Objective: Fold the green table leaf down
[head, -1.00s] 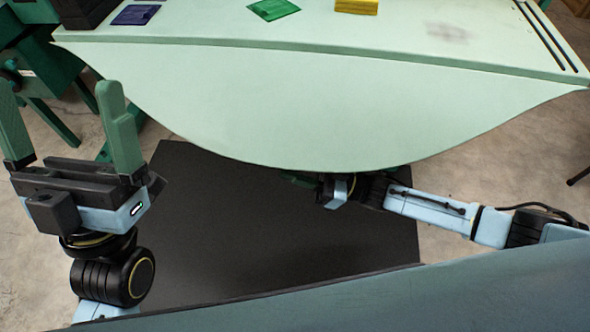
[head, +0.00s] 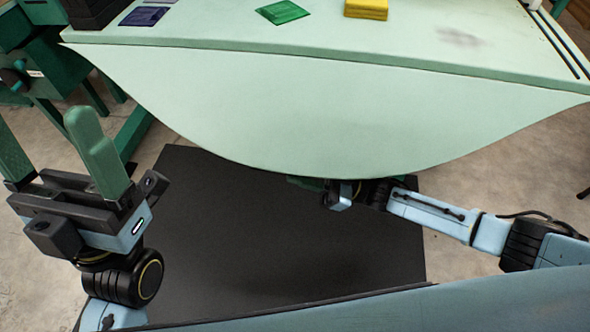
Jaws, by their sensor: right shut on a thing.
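The pale green table leaf (head: 320,115) spreads from the near edge of the tabletop (head: 340,30), with its rounded edge toward me. It looks raised, about level with the top. My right gripper (head: 308,183) is under the leaf's rounded edge, near its middle. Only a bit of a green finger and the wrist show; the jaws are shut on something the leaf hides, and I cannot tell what. My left gripper (head: 50,150) stands at the left, its two green fingers pointing up and wide apart. It is open, empty and clear of the leaf.
On the tabletop lie a green piece (head: 283,12), a yellow block (head: 367,8) and a dark purple piece (head: 144,16). Dark green machinery (head: 45,80) stands at the left. Bare concrete floor (head: 500,180) shows to the right of the leaf.

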